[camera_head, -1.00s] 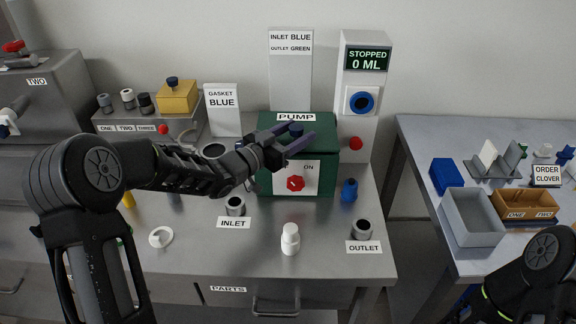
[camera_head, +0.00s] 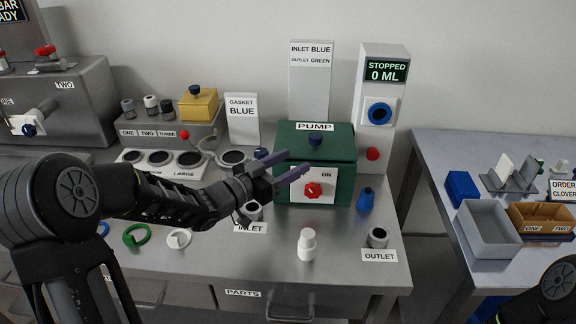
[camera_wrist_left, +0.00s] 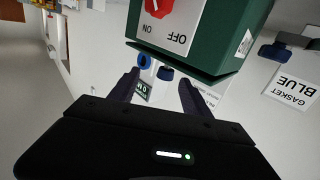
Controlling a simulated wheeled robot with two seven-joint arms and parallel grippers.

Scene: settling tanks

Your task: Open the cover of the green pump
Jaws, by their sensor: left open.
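The green pump (camera_head: 340,185) stands at the back of the steel bench, its cover (camera_head: 291,136) lying shut on top. A white plate with a red switch (camera_head: 313,190) is on the pump's front. My left gripper (camera_head: 302,160) is open and empty; in the head view its fingers overlap the pump's upper front left of the knob. In the left wrist view the picture is inverted, and the knob (camera_wrist_left: 165,73) appears beyond and between the fingers, apart from them. My right gripper is out of view.
A white bottle (camera_head: 307,245), the INLET and OUTLET (camera_head: 378,238) fittings and a blue bottle (camera_head: 366,199) stand around the pump. The display tower (camera_head: 398,60) rises behind it, the GASKET sign (camera_head: 242,125) behind left. Clear bench lies at front centre.

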